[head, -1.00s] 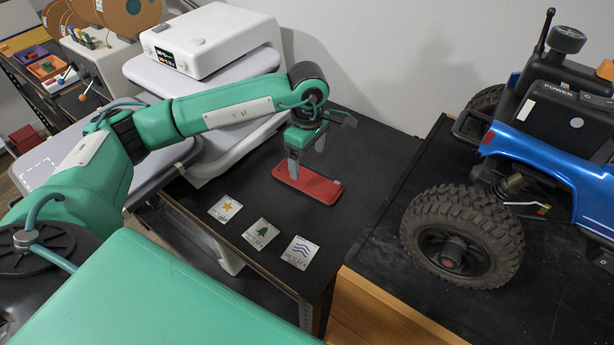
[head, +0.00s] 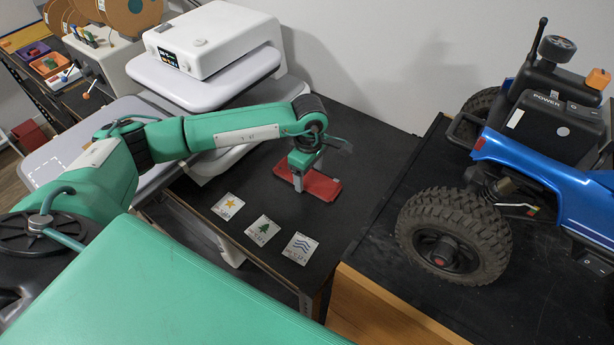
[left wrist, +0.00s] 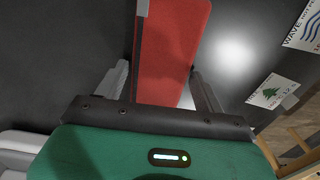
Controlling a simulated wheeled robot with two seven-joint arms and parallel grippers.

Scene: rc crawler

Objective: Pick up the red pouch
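The red pouch (head: 322,188) lies flat on the black table, behind the three picture cards. It also fills the upper middle of the left wrist view (left wrist: 172,50). My left gripper (head: 307,180) is low over the pouch, pointing down. In the left wrist view its two fingers (left wrist: 160,85) are spread, one on each side of the pouch, with a small gap showing beside the left finger. Whether the right finger touches the pouch is hard to tell. My right gripper is not in view.
Star (head: 228,206), tree (head: 262,230) and wave (head: 301,248) cards lie along the table's front edge. A blue crawler (head: 540,165) stands on the right on a black surface. A white machine (head: 212,40) stands behind my left arm. The table right of the pouch is clear.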

